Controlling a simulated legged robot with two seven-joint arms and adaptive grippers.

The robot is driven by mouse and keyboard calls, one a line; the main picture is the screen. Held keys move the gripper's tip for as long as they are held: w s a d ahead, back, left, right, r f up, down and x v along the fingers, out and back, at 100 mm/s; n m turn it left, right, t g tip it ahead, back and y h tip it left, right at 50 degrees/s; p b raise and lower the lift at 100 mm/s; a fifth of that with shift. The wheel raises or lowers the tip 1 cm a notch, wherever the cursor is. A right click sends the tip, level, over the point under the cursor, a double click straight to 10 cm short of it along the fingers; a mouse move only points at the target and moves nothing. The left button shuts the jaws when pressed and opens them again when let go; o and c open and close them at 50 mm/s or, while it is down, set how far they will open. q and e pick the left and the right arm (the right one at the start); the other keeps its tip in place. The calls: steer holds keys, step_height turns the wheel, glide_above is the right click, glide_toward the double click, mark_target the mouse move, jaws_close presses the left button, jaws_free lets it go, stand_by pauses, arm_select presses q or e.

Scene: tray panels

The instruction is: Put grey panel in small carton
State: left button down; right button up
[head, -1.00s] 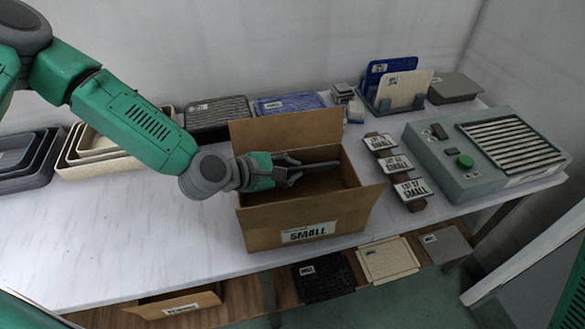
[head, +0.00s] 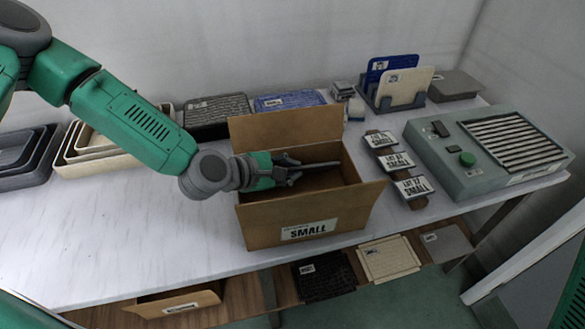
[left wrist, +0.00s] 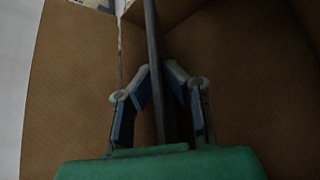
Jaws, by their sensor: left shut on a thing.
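The small carton (head: 260,226) is an open brown box with a "SMALL" label, standing on the white table. My left gripper (head: 294,172) is at the carton's opening, shut on the grey panel (head: 318,165), which shows as a thin dark edge inside the carton walls. In the left wrist view the grey panel (left wrist: 155,60) stands edge-on between the fingers (left wrist: 158,85), with brown cardboard on both sides. Its lower edge is hidden, so I cannot tell whether it touches the carton floor. My right gripper is not in view.
Label blocks (head: 396,161) stand right of the carton, beside a grey machine (head: 470,190). A rack with blue and cream panels (head: 404,88) is behind. Nested trays (head: 95,150) are at left. Panels lie on the lower shelf (head: 290,290). The table's front left is clear.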

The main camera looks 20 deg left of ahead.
arm_select(q)
steer(key=c, duration=1.6)
jaws_free()
steer(key=shift+s+a+r, duration=0.2)
steer(key=shift+a, duration=0.05)
steer(key=v, duration=1.1)
steer(key=shift+s+a, duration=0.1)
steer(key=shift+s, duration=0.1)
steer(key=shift+f, duration=0.1)
